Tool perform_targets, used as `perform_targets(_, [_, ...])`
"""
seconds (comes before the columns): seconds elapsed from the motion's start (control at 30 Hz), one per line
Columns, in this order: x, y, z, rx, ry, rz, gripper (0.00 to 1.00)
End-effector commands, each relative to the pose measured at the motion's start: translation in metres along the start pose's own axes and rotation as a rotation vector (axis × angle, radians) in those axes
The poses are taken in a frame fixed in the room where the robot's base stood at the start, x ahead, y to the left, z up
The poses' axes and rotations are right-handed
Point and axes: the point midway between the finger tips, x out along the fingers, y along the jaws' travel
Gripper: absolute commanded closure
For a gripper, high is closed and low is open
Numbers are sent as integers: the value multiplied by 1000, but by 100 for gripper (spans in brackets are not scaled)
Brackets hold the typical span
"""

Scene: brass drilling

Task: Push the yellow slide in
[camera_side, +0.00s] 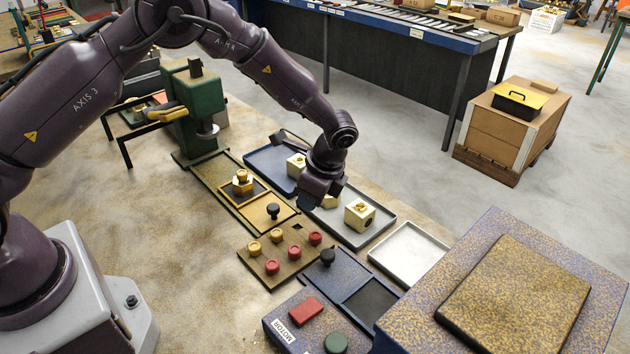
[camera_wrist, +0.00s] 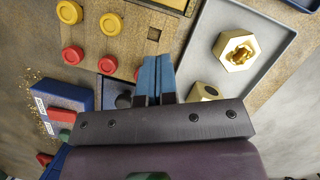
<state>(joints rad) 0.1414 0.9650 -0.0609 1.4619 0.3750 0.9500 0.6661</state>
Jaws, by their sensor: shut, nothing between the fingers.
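The yellow slide (camera_side: 258,214) is a flat yellow plate with a black knob (camera_side: 273,210) on it. In the wrist view my gripper's blue fingers (camera_wrist: 157,72) are together and hold nothing. I cannot make out the yellow slide in the wrist view. Its exact travel is too small to tell.
Brass-topped blocks (camera_side: 360,214) stand in the blue-grey tray (camera_side: 392,222). A peg board (camera_side: 258,272) with yellow and red pegs lies in front. A second black knob (camera_side: 327,257) is on a blue slide near the motor box (camera_side: 281,334). A green press (camera_side: 190,107) stands behind left.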

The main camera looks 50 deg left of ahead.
Motion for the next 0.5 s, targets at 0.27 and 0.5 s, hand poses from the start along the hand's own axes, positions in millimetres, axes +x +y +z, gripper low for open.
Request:
perform_targets(0.27, [36, 0, 22, -4, 0, 0, 100])
perform_targets(0.5, [43, 0, 35, -2, 1, 0, 100])
